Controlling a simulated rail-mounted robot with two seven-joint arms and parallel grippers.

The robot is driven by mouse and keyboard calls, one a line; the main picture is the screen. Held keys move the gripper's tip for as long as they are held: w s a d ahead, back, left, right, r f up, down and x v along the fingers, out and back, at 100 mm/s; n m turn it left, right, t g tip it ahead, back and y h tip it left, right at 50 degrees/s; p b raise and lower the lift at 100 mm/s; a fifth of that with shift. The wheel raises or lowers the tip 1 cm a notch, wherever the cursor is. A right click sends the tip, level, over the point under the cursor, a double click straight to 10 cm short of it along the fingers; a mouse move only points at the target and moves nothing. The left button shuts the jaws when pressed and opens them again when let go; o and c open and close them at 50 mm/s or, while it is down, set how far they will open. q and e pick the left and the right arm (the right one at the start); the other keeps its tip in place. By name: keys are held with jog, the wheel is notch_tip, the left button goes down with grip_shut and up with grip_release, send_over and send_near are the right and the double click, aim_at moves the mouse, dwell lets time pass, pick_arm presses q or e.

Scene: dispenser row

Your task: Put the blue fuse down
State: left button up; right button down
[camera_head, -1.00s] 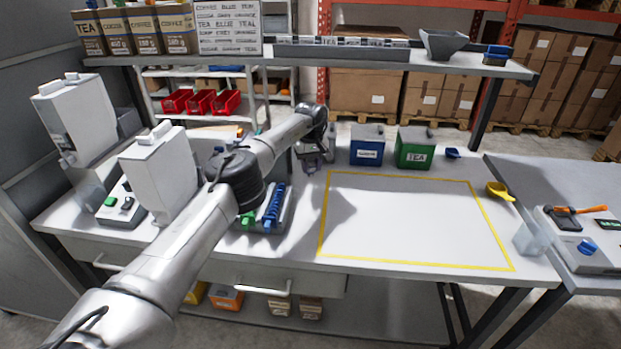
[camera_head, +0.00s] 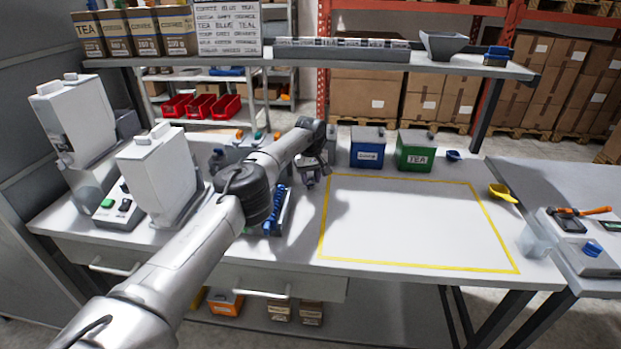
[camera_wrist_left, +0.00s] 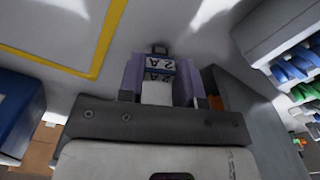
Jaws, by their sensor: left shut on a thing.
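My left gripper (camera_head: 314,177) is over the bench, just left of the yellow-outlined area. In the left wrist view its two purple fingers (camera_wrist_left: 160,82) are shut on the blue fuse (camera_wrist_left: 160,66), which has a pale band marked "2A" and a dark end cap. The fuse is between the fingers, with grey bench surface beyond it. I cannot tell whether it touches the bench. In the head view the fuse is too small to make out. My right gripper is not in view.
A fuse rack (camera_head: 277,212) with blue fuses is partly behind my left arm; it also shows in the wrist view (camera_wrist_left: 296,68). A blue tin (camera_head: 367,150) and a green TEA tin (camera_head: 415,153) stand behind. The yellow-outlined area (camera_head: 415,225) is clear.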

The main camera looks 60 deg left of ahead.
aim_at(310, 179)
pick_arm(q)
jog(key=shift+f, duration=0.2)
jog(key=o, duration=1)
jog(key=shift+r, duration=0.1)
notch_tip(310, 179, up, 11)
jog(key=p, duration=0.4)
jog(key=shift+o, duration=0.4)
jog(key=shift+r+p, duration=0.45)
jog(key=shift+r, duration=0.2)
